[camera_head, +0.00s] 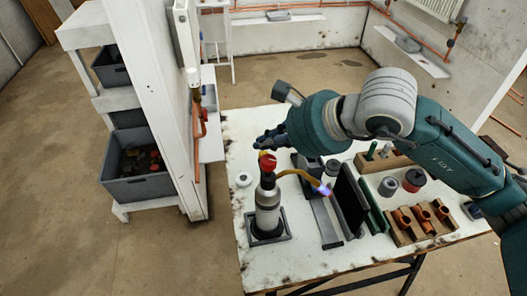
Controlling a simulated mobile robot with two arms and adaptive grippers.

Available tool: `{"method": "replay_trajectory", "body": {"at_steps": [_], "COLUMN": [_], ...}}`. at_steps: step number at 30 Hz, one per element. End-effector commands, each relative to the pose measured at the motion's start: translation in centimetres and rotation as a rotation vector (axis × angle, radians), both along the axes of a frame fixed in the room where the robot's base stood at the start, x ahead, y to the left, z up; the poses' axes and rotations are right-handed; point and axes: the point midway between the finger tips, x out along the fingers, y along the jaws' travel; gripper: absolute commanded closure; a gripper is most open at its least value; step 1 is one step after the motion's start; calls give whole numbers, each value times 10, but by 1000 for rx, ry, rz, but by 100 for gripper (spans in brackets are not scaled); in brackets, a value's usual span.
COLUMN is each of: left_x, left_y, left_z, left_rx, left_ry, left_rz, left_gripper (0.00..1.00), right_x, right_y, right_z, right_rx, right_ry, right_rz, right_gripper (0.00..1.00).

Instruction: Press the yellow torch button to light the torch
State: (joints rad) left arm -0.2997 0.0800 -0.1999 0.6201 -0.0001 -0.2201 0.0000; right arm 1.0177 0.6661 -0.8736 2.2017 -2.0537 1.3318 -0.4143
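The torch (267,208) stands upright in a square dark holder (285,236) near the table's front left corner. It has a pale cylinder, a dark neck and a red knob (267,163) on top. Its curved brass-coloured tube (298,173) reaches right, and a blue-violet flame glows (324,190) at the tip. I cannot clearly make out the yellow button. My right gripper (266,140), with dark fingers, is just above and behind the red knob in the picture. I cannot tell whether it touches the torch or how far its fingers are apart. My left gripper is not in view.
The white worktable (244,150) also holds an upright dark panel (350,202) beside the flame, a wooden rack with copper fittings (424,219), and a red-topped can (414,180). A white partition with copper pipes (199,130) stands close at left. Grey bins (140,188) sit on shelves beyond it.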

Motion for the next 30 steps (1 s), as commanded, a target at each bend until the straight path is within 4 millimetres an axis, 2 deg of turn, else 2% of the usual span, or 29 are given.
{"method": "replay_trajectory", "body": {"at_steps": [7,19,30], "left_x": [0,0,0], "left_y": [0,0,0], "left_z": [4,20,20], "left_rx": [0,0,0], "left_ry": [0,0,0], "left_rz": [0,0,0], "left_gripper": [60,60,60], "right_x": [0,0,0], "right_y": [0,1,0], "right_z": [9,48,50], "right_rx": [1,2,1], "right_ry": [-2,-2,0], "right_rz": [0,1,1], "right_gripper": [100,100,100]}}
